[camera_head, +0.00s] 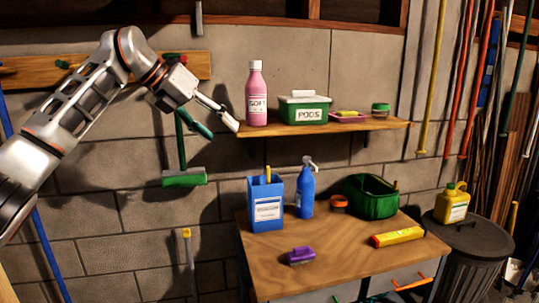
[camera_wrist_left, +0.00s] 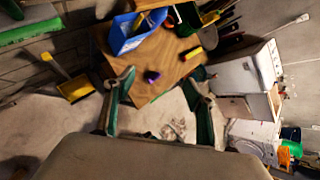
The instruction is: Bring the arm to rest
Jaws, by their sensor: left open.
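My left arm comes in from the left in the camera_head view, bent at the elbow and raised. Its gripper (camera_head: 222,131) hangs in the air in front of the block wall, close to the left end of the wall shelf (camera_head: 330,128). I cannot tell whether it touches the shelf. In the left wrist view the gripper (camera_wrist_left: 163,78) is open, with its two green-lined fingers wide apart and nothing between them. My right gripper is in neither view.
The shelf holds a pink bottle (camera_head: 256,95), a green tub (camera_head: 304,108) and small items. Below, a wooden table (camera_head: 345,240) carries a blue box (camera_head: 265,204), a blue spray bottle (camera_head: 306,193), a green bag (camera_head: 370,197) and a purple brush (camera_head: 301,256). A green-headed brush (camera_head: 184,178) hangs behind the gripper.

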